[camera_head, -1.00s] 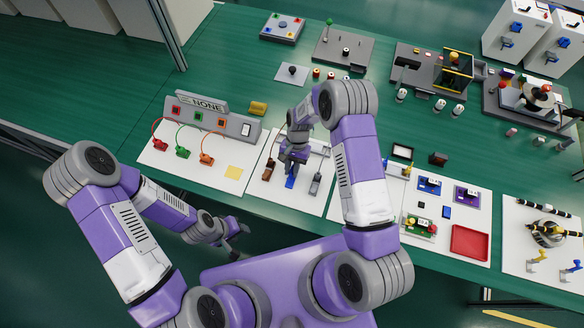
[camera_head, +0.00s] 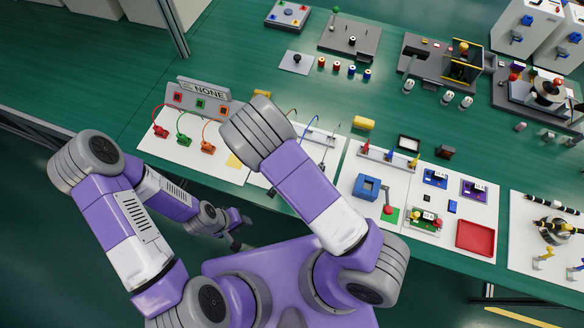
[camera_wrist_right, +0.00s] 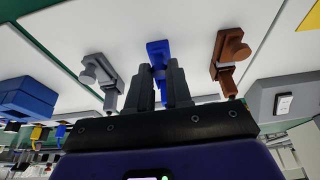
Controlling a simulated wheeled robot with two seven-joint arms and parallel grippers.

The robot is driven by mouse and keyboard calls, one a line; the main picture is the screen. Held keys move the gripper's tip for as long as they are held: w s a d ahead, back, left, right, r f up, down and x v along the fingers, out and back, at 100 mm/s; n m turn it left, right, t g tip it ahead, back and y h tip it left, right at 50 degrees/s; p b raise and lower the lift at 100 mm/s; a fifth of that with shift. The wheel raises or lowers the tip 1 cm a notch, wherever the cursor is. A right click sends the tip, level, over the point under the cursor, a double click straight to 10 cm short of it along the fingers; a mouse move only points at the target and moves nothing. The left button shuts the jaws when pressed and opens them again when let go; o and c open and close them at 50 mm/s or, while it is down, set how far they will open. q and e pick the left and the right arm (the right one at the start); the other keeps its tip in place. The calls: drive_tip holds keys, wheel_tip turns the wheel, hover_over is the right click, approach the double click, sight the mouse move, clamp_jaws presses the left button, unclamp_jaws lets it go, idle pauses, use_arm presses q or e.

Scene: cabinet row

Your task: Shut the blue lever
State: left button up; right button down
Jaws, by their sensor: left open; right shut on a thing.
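The blue lever (camera_wrist_right: 158,50) shows in the right wrist view between my right fingers (camera_wrist_right: 160,80). My right gripper is shut on it. A grey lever (camera_wrist_right: 97,70) stands to its left and a brown lever (camera_wrist_right: 231,52) to its right, both apart from the fingers. My left gripper (camera_head: 240,229) is open and empty, low in front of the table edge.
A panel marked NONE (camera_head: 207,92) with red, green and orange plugs stands left of my right arm. Green table shows bare behind the panel.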

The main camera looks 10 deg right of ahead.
drive_tip(key=shift+s+a+f+t+h+b, duration=0.2)
drive_tip(key=shift+s+f+t+h+b, duration=0.1)
drive_tip(key=shift+f+t+h+b, duration=0.25)
drive_tip(key=shift+r, duration=0.2)
drive_tip(key=c, duration=1)
unclamp_jaws()
drive_tip(key=p+v, duration=0.1)
drive_tip(key=v, duration=0.6)
drive_tip(key=shift+s+r+p, duration=0.2)
drive_tip(key=shift+r+p, duration=0.05)
drive_tip(key=shift+p, duration=0.05)
